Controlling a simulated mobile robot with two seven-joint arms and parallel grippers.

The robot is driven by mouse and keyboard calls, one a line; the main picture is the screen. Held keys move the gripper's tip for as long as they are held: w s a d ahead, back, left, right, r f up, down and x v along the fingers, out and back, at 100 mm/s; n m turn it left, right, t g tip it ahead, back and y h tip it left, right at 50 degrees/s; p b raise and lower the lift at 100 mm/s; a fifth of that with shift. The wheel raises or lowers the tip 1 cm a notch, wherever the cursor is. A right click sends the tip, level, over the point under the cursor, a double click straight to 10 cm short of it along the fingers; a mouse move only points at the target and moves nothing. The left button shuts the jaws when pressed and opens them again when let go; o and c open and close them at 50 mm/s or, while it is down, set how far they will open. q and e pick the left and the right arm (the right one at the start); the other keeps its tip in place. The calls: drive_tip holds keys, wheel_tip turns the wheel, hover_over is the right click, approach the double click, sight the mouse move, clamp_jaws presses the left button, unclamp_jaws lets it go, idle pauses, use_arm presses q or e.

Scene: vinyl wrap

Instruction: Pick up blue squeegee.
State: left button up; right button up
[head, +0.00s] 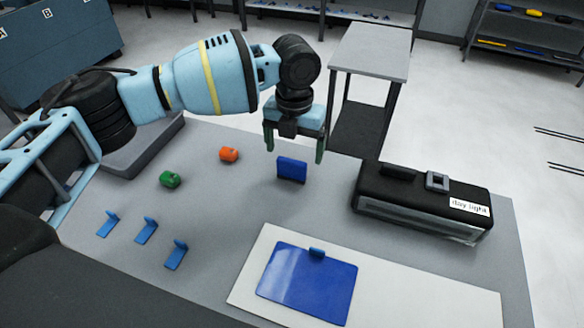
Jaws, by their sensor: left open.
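A flat dark-blue rectangular piece (291,169), which looks like the blue squeegee, stands on edge on the grey table. My left gripper (294,146) is open and points down, with its two fingers spread wide. It appears above or just behind the blue squeegee; the exact gap cannot be told. Nothing is between the fingers. A shiny blue vinyl sheet (300,289) lies on a white panel (420,308) at the front, with a small blue piece (317,253) at its upper edge. My right gripper is not in view.
Several small blue upright pieces (146,229) stand at the left. A green roll (170,179) and an orange roll (229,154) lie behind them. A black box labelled "day light" (425,200) stands at the right. The table between the rolls and the panel is clear.

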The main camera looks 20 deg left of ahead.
sight(291, 161)
use_arm(q)
drive_tip(key=shift+f, duration=0.55)
drive_tip(key=f, duration=0.4)
drive_tip(key=shift+s+a+f+p, duration=0.1)
drive_tip(key=shift+s+a+p, duration=0.05)
drive_tip(key=shift+s+p, duration=0.2)
drive_tip(key=shift+f, duration=0.3)
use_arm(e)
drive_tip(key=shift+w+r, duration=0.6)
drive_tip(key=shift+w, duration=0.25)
use_arm(q)
drive_tip(key=c, duration=1.1)
drive_tip(key=shift+o, duration=0.2)
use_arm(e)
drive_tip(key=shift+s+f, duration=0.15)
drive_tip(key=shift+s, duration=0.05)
use_arm(q)
drive_tip(key=shift+r, duration=0.1)
